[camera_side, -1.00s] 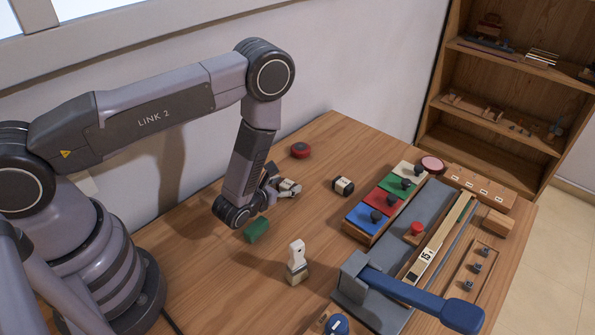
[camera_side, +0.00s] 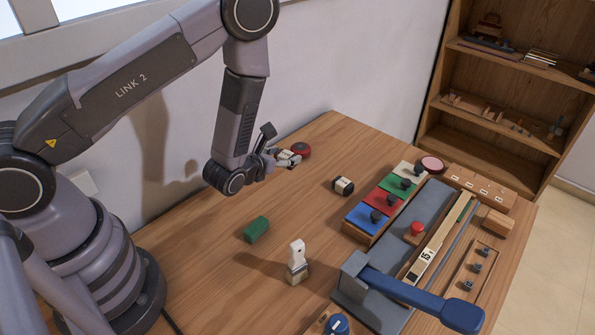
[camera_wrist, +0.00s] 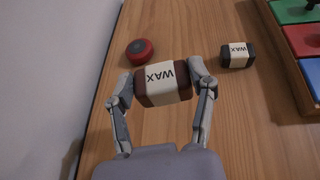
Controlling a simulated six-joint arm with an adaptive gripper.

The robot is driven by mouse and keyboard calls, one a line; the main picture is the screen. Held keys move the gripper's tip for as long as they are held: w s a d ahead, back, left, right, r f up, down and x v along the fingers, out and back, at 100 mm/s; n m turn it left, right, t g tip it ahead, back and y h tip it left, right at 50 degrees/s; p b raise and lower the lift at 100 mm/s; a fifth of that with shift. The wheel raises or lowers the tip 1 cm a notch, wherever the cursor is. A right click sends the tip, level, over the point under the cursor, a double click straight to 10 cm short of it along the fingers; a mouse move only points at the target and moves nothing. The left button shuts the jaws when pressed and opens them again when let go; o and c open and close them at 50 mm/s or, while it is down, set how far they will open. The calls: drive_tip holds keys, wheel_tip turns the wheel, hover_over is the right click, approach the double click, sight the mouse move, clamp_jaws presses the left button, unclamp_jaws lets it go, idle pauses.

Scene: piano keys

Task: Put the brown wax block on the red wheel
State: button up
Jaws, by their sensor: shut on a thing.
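The brown wax block (camera_wrist: 163,84) has dark red-brown ends and a white band marked WAX. My gripper (camera_wrist: 165,87) is shut on it, one finger at each end, in the wrist view. In the side view my gripper (camera_side: 287,158) holds it above the table, just in front of the red wheel. The red wheel (camera_wrist: 140,51) lies flat on the table, beyond and slightly left of the held block in the wrist view. It also shows in the side view (camera_side: 301,149), partly hidden by my gripper.
A second wax block (camera_wrist: 238,55), with black ends, lies to the right. Coloured key blocks (camera_side: 385,199) and a blue-handled press (camera_side: 400,288) fill the right side. The wall borders the table's far left.

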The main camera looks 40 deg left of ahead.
drive_tip(key=w+a+r+n+y, duration=0.1)
drive_tip(key=a+r+n+y, duration=0.2)
drive_tip(key=a+r, duration=0.35)
hover_over(300, 148)
drive_tip(key=s, duration=0.1)
drive_tip(key=shift+g, duration=0.3)
wheel_tip(300, 148, down, 8)
drive_tip(key=shift+s+f, duration=0.1)
drive_tip(key=shift+f, duration=0.05)
drive_tip(key=shift+w+f, duration=0.45)
drive_tip(key=shift+f, duration=0.05)
drive_tip(key=shift+w+f, duration=0.15)
drive_tip(key=shift+f, duration=1.55)
drive_tip(key=o, duration=1.1)
drive_tip(key=shift+f, duration=0.1)
drive_tip(key=shift+o, duration=0.2)
